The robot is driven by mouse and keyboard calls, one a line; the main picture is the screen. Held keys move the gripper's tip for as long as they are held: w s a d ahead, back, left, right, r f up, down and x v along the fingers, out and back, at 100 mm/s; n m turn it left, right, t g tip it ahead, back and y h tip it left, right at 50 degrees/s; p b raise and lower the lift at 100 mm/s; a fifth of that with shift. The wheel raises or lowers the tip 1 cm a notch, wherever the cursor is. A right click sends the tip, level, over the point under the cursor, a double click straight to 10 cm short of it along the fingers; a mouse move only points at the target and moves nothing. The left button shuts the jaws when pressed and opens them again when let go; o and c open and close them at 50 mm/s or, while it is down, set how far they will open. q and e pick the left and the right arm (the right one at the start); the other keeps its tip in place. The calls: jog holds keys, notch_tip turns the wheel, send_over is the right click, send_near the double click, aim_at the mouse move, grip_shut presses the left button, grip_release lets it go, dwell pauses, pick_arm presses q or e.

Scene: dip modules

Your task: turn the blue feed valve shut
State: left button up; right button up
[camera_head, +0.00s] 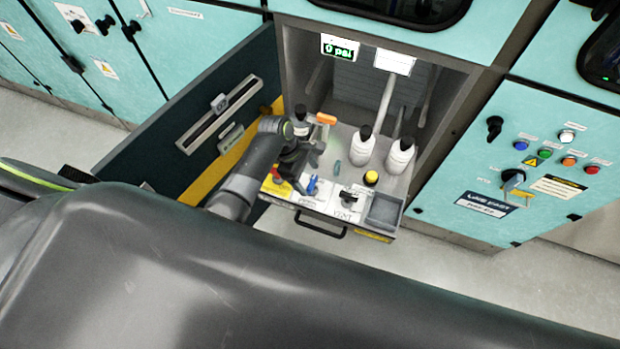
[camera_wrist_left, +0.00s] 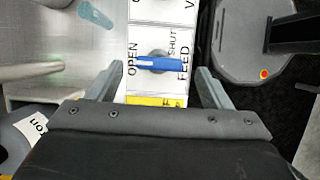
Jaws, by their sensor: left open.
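The blue feed valve (camera_head: 312,186) sits on the white labelled strip at the front of the pulled-out drawer (camera_head: 330,213). In the left wrist view the blue handle (camera_wrist_left: 158,64) lies crosswise in the picture, on the panel marked FEED, with OPEN at its left and SHUT at its upper right. My left gripper (camera_head: 306,164) is over the drawer near the valve. In the wrist view its open fingers (camera_wrist_left: 157,84) stand apart on either side, with the blue handle ahead between them, not visibly touched. My right gripper is not in view.
White bottles with black caps (camera_head: 362,146) stand in the drawer, with a yellow knob (camera_head: 371,178), a black VENT valve (camera_head: 346,196) and a grey tray (camera_head: 384,211) nearby. A green display (camera_head: 342,47) reads 0 psi. The open dark door (camera_head: 190,130) stands left.

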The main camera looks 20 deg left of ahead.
aim_at(312, 186)
pick_arm(q)
jog(key=shift+x, duration=1.3)
jog(key=c, duration=1)
